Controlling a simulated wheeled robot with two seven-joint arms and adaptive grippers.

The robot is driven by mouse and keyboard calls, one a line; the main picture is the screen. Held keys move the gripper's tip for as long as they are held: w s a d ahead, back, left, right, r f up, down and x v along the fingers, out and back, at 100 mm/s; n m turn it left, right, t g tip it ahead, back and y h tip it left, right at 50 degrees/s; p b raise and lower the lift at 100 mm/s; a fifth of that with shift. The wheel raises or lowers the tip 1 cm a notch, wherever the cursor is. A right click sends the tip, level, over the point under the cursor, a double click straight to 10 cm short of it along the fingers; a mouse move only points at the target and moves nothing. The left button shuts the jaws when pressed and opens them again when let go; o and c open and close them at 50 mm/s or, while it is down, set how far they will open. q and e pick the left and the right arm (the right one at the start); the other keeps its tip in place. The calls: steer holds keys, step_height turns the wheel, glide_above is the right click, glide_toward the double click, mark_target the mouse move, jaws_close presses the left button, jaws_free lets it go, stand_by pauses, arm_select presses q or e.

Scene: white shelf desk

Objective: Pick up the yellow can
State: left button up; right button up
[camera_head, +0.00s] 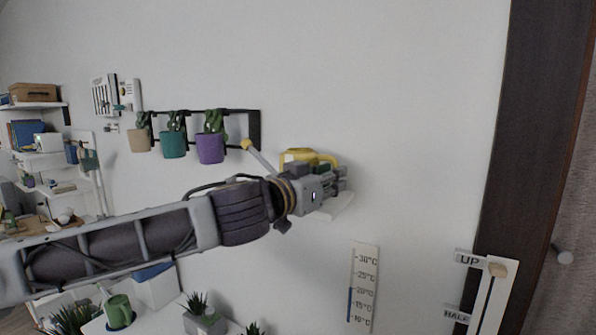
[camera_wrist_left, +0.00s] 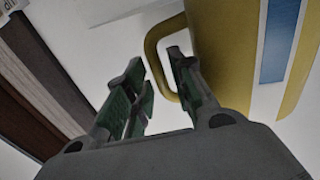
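The yellow can (camera_head: 299,155) is a watering can with a long spout to the left and a handle on the right. It stands on a small white wall shelf (camera_head: 337,208), partly hidden behind my left gripper (camera_head: 341,180). In the left wrist view the can's yellow body (camera_wrist_left: 228,50) with a blue stripe fills the upper right. Its handle (camera_wrist_left: 154,62) passes between the two green-padded fingers of my left gripper (camera_wrist_left: 157,60). The fingers are apart, one outside the handle and one over its loop. Contact with the handle cannot be told. My right gripper is not in view.
Three hanging pots, one purple (camera_head: 210,148), are on a wall rack left of the can. A thermometer (camera_head: 363,287) and an UP/HALF slider (camera_head: 490,290) are at lower right. Plants and a green mug (camera_head: 119,311) stand below my left arm.

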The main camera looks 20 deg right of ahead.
arm_select(q)
steer(key=shift+x, duration=1.1)
jaws_close()
steer(key=shift+r, duration=0.15)
